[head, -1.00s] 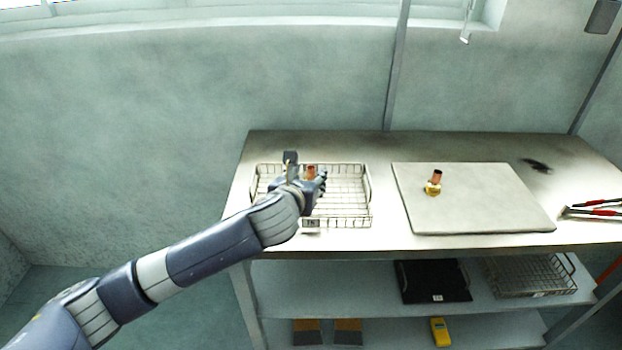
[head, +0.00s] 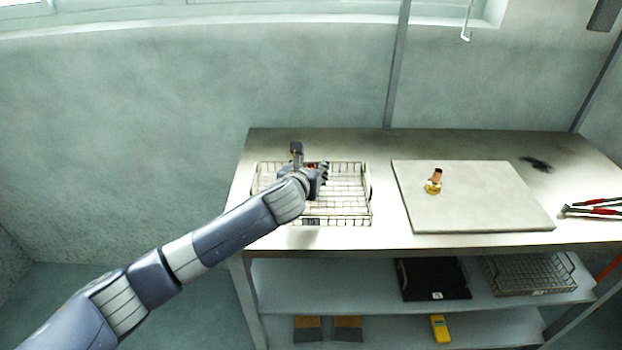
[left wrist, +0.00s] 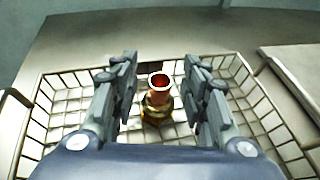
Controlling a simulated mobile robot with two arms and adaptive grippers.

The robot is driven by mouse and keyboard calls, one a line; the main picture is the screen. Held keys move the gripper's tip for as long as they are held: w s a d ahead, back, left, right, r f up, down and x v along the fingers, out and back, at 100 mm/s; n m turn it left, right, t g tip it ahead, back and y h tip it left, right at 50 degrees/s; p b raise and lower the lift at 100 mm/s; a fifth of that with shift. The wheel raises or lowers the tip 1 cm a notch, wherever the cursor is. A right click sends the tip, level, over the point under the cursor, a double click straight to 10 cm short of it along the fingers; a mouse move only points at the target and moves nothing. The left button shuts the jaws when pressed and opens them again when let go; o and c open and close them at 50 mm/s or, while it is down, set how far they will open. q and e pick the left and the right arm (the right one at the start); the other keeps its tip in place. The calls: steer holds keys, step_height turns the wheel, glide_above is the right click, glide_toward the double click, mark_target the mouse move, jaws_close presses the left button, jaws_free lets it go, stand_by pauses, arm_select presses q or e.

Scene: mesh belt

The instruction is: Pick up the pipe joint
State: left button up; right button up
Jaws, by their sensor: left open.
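A pipe joint of copper tube and brass (left wrist: 157,100) stands upright in the wire basket (left wrist: 38,130) in the left wrist view. My left gripper (left wrist: 160,72) is open, with a finger on either side of the joint and a gap to each. In the head view my left gripper (head: 309,172) is over the basket (head: 350,222) and hides most of that joint. A second pipe joint (head: 434,183) stands on the pale board at the right. My right gripper is not in view.
The pale board (head: 480,215) lies right of the basket on the bench. Red-handled pliers (head: 594,211) lie at the right end. Shelves below hold a black tray (head: 432,280), another wire basket (head: 530,274) and a yellow device (head: 440,328).

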arm_select(q)
jaws_close()
